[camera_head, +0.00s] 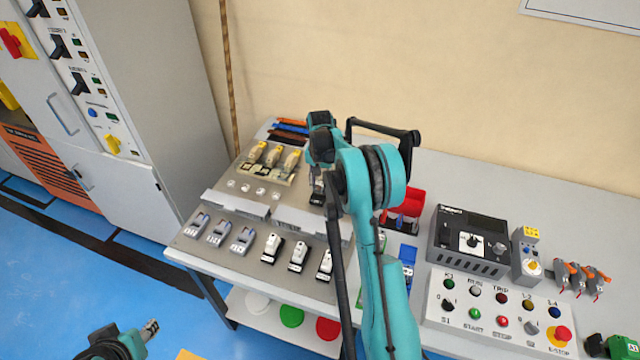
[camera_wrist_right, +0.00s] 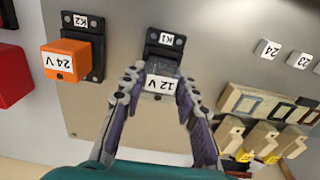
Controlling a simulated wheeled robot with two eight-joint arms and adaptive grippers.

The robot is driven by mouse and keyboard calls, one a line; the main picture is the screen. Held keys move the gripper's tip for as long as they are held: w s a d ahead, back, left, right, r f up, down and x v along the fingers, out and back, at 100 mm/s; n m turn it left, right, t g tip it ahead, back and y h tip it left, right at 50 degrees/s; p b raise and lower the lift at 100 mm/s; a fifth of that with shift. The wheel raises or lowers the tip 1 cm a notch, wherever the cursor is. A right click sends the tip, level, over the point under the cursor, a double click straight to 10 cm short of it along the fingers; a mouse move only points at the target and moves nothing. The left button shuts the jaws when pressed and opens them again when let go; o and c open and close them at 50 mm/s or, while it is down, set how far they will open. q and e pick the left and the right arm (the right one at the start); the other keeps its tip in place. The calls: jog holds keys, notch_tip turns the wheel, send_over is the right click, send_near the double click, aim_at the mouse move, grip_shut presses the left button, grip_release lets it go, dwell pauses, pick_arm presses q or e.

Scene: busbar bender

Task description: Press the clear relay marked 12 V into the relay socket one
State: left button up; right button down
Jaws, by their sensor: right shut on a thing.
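The clear relay marked 12 V (camera_wrist_right: 160,84) is between the fingers of my right gripper (camera_wrist_right: 158,88), which is shut on it. In the right wrist view the relay overlaps the lower part of the black socket labelled K1 (camera_wrist_right: 166,42); I cannot tell whether it is seated or just in front. In the head view my right gripper (camera_head: 318,172) is over the upper panel, mostly hidden by my own arm, and the relay cannot be made out. My left gripper (camera_head: 149,329) is low at the left, away from the bench, its opening unclear.
An orange 24 V relay (camera_wrist_right: 58,62) sits in the socket labelled K2 (camera_wrist_right: 84,22), beside K1. A red block (camera_wrist_right: 12,76) is at the left edge of the wrist view. Beige and yellow terminals (camera_head: 272,158) and white numbered tags (camera_wrist_right: 268,48) lie to the other side.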

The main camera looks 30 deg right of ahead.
aim_at(320, 183)
jog(key=shift+f, duration=0.3)
jog(key=c, duration=1.1)
grip_release()
jog(key=shift+o, duration=0.2)
notch_tip(320, 183, up, 12)
jog(key=shift+s+f, duration=0.1)
